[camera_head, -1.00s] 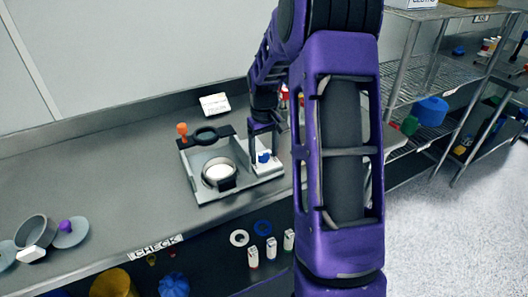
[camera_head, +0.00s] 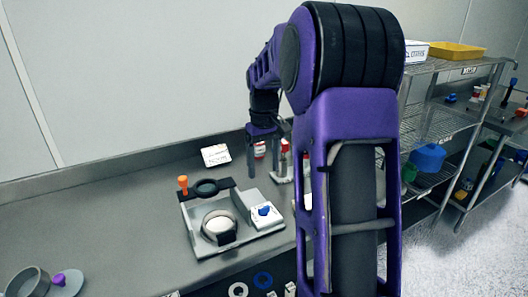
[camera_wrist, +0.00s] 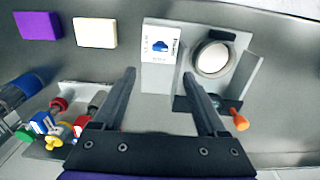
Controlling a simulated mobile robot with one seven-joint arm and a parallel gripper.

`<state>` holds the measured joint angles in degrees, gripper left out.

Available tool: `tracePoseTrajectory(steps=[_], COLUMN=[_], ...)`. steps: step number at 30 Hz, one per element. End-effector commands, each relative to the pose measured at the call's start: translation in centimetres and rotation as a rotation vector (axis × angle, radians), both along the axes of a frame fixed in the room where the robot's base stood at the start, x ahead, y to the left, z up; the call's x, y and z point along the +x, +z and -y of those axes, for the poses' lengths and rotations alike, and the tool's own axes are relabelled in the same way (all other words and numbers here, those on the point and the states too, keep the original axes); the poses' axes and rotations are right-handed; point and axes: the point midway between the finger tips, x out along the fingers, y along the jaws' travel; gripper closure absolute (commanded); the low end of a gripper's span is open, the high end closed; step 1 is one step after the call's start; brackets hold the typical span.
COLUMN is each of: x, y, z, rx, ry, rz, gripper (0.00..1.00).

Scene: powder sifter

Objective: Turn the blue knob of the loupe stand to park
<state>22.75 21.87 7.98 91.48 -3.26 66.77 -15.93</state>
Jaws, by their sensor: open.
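A white round piece with a black clasp (camera_head: 219,226) lies in the tray. A small sign (camera_head: 215,155) stands behind. Red-and-white bottles (camera_head: 284,160) stand close to my gripper. A grey pot (camera_head: 28,284) is at front left.

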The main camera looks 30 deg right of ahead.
Motion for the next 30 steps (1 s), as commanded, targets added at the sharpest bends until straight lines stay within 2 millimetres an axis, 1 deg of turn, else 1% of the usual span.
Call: tracePoseTrajectory(steps=[1, 3, 7, 11, 25, 28, 30], x=[0.0, 0.0, 0.0, 0.0, 0.0, 0.4, 1.1], y=[1.1, 2.1, 3.2, 3.6, 3.6, 4.0, 4.6], z=[0.0, 0.0, 0.0, 0.0, 0.0, 0.2, 0.5], rx=[0.0, 0.0, 0.001, 0.001, -0.001, -0.023, -0.057], ry=[0.0, 0.0, 0.0, 0.0, 0.0, -0.001, -0.004], rz=[0.001, 0.001, 0.0, 0.0, 0.001, 0.019, 0.051], gripper=[0.25, 0.25, 0.25, 0.25, 0.25, 0.25, 0.25])
